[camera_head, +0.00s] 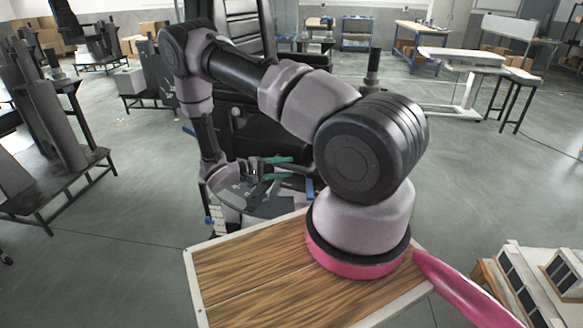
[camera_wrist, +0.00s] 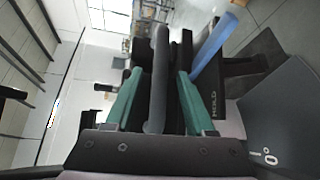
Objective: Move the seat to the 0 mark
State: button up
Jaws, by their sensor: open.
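The black seat (camera_head: 268,135) stands behind my arm in the head view, with its tall backrest (camera_head: 238,25) above; my arm hides part of it. My gripper (camera_head: 284,167) is open beside the seat's lower front, its teal fingers pointing right. In the wrist view, my gripper (camera_wrist: 158,74) has a grey bar (camera_wrist: 158,95) between its fingers, with gaps visible on both sides. A black part marked HOLD (camera_wrist: 215,92) is right of the fingers. A 0 mark (camera_wrist: 268,157) with a short white line shows on a dark grey panel (camera_wrist: 285,110) at lower right.
A blue bar (camera_wrist: 213,50) stands right of the fingers in the wrist view. A white strip with markings (camera_head: 217,218) is below my gripper. Dark metal stands (camera_head: 50,130) are at left, a white table (camera_head: 462,60) at back right. Grey floor lies open between.

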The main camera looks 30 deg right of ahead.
jog(key=shift+s+d+f, duration=0.1)
jog(key=shift+d, duration=0.6)
jog(key=shift+s+d+f, duration=0.1)
jog(key=shift+d, duration=0.6)
grip_shut()
jog(key=shift+w, duration=0.1)
